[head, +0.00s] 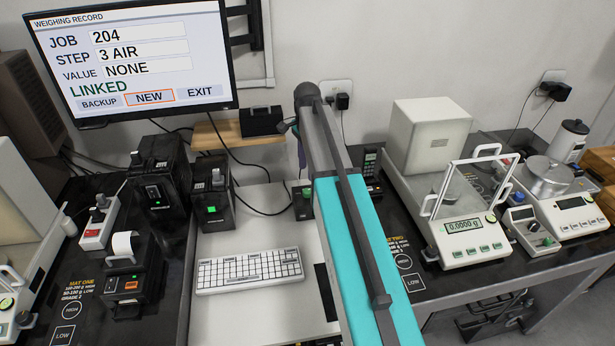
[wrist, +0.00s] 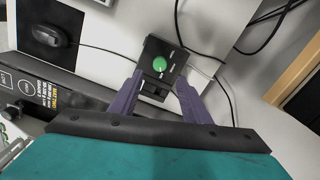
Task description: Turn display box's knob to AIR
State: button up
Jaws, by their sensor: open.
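A small black box with a round green knob (wrist: 160,64) lies just beyond my gripper (wrist: 160,80) in the wrist view. I take it to be the display box; its lettering is too small to read, so the knob's setting cannot be told. In the head view the box (head: 303,200) shows beside my arm, partly hidden by it. My gripper's purple fingers are open, one on each side of the box's near part in the picture, with nothing held. In the head view only a bit of purple finger (head: 301,152) shows. The monitor (head: 150,60) reads job 204, step 3 AIR, value NONE, LINKED.
A white keyboard (head: 249,271) lies on the light desk. Black devices (head: 160,175) and a label printer (head: 128,280) stand left. A balance with an open glass shield (head: 468,235) stands right, reading 0.0000 g. Cables run near the box; a black mouse (wrist: 50,35) lies left in the wrist view.

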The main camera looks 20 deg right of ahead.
notch_tip(320, 180, up, 5)
jog(key=shift+f+b, duration=0.15)
jog(key=shift+b, duration=0.15)
jog(key=shift+s+f, duration=0.1)
jog(key=shift+s, duration=0.05)
dwell(0.5)
